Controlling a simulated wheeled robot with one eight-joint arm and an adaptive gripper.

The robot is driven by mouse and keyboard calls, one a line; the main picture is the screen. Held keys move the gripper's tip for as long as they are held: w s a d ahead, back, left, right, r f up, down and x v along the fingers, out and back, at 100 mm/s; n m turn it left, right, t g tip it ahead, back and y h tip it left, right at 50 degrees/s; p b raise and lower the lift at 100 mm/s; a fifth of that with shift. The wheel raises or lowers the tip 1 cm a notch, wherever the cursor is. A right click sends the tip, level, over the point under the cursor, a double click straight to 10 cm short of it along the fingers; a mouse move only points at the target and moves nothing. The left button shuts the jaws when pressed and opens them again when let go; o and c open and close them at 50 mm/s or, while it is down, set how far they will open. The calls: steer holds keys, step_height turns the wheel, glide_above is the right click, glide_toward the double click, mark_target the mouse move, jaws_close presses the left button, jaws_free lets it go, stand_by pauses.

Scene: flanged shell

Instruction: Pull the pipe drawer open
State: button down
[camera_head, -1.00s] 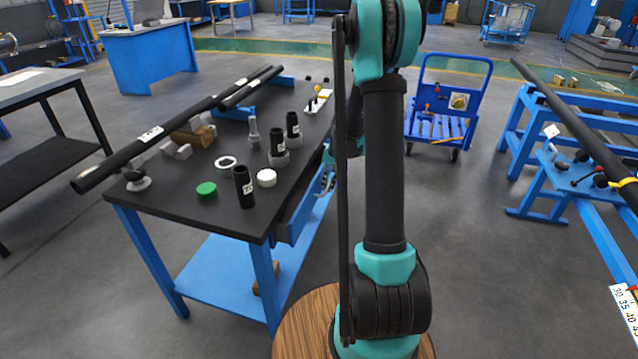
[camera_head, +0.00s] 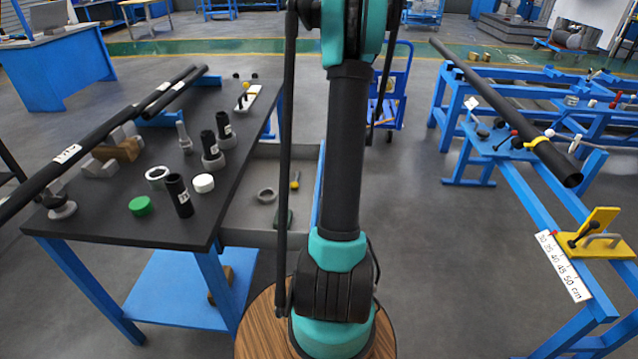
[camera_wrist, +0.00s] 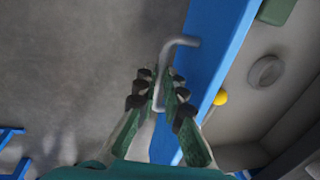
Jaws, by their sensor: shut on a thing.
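The drawer (camera_head: 250,238) stands pulled out from the right side of the black-topped table (camera_head: 110,225) in the head view. Its grey inside shows, with a grey ring (camera_head: 266,195) and a yellow-headed tool (camera_head: 295,180) in it. In the wrist view the drawer's blue front (camera_wrist: 213,55) runs diagonally, with a grey bent handle (camera_wrist: 182,41) on its outer face. My gripper (camera_wrist: 160,82) is shut on this handle, with fingers on both sides of the bar. In the head view my arm hides the gripper and the handle.
On the table lie long black pipes (camera_head: 115,130), short black fittings (camera_head: 179,195), a green cap (camera_head: 142,206) and a white cap (camera_head: 203,183). A blue cart (camera_head: 396,95) stands behind my arm. A blue frame bench (camera_head: 525,185) is at right. Floor between is clear.

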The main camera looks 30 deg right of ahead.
steer(key=shift+s+d, duration=0.3)
steer(key=shift+d, duration=0.25)
steer(key=c, duration=1.6)
jaws_free()
steer(key=shift+r, duration=0.1)
steer(key=v, duration=1.1)
steer(key=shift+r, duration=0.4)
